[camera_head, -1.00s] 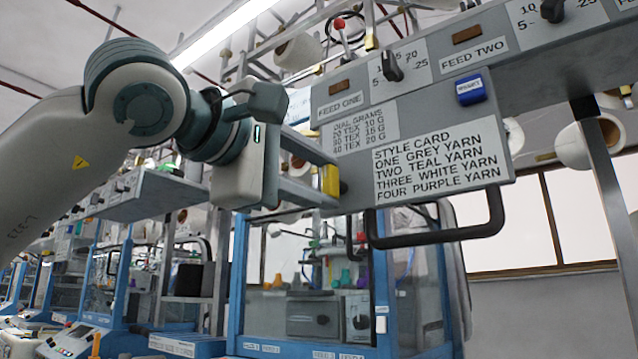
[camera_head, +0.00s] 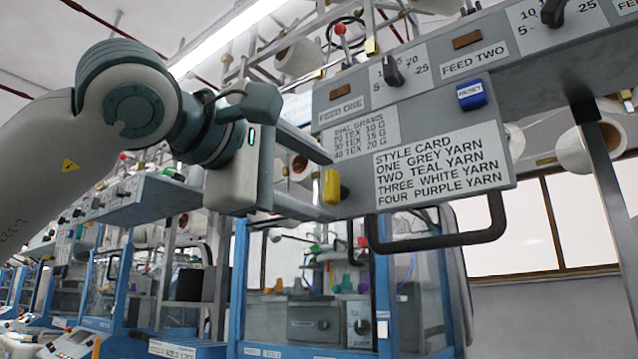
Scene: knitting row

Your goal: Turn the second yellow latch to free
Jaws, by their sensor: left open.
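A yellow latch (camera_head: 331,187) stands upright on a dark pivot at the left edge of the grey panel (camera_head: 395,205). It is the only latch I make out clearly, and I cannot tell its number in the row. My left gripper (camera_head: 328,184) comes in from the left, open. One finger is above the latch and the other below it, so the latch shows between the fingertips. I see no clear contact. My right gripper is not in view.
A dark handle (camera_head: 440,238) hangs under the panel. A blue-framed glazed machine (camera_head: 380,300) stands below, and more machines line the left.

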